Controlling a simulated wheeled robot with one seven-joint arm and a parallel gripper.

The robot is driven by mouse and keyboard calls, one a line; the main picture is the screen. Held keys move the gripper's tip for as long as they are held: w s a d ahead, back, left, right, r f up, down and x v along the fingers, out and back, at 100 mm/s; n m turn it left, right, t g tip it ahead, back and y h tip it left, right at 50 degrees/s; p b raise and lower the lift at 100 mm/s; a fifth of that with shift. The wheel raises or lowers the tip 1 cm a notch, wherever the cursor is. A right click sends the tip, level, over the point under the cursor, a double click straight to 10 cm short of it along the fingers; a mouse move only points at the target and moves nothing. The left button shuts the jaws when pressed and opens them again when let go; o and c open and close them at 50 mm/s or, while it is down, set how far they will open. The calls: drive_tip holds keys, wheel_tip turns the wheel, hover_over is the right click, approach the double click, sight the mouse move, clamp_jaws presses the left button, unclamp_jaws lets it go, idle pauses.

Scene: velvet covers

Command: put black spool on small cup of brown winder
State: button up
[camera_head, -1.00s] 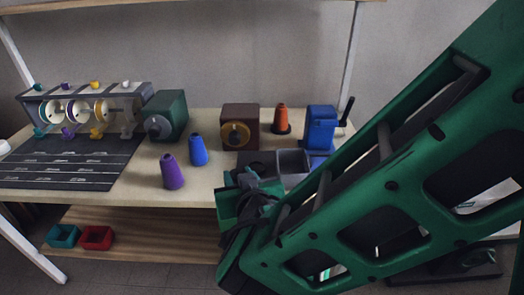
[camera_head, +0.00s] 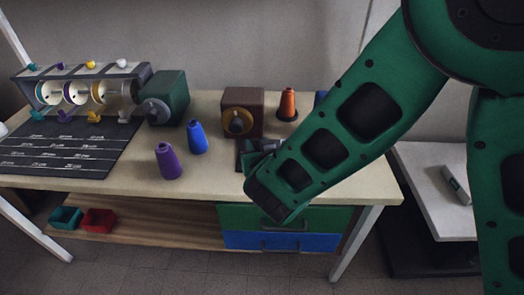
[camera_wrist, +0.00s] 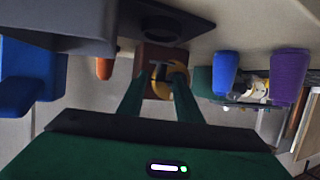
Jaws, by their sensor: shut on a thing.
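The brown winder (camera_head: 257,106) stands at the back middle of the table, with its yellow round cup (camera_head: 229,121) facing front. It also shows between my fingers in the wrist view (camera_wrist: 147,54), where the cup (camera_wrist: 181,103) is partly hidden. My gripper (camera_wrist: 160,76) is shut on a small dark thing, seemingly the black spool (camera_wrist: 158,71), in line with the cup. I cannot tell whether the spool touches the cup. In the head view, my gripper (camera_head: 262,147) is low in front of the winder, and my arm hides most of it.
A purple cone (camera_head: 168,163) and a blue cone (camera_head: 197,139) stand left of my gripper. A green winder (camera_head: 174,91) is behind them. An orange cone (camera_head: 288,101) stands right of the brown winder. A grey box (camera_wrist: 60,22) is close by in the wrist view.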

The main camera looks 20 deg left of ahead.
drive_tip(key=shift+w+f, duration=0.5)
drive_tip(key=shift+w, duration=0.3)
drive_tip(key=shift+f, duration=2)
drive_tip(key=o, duration=0.7)
drive_tip(key=shift+f, duration=0.1)
drive_tip(key=v, duration=1.2)
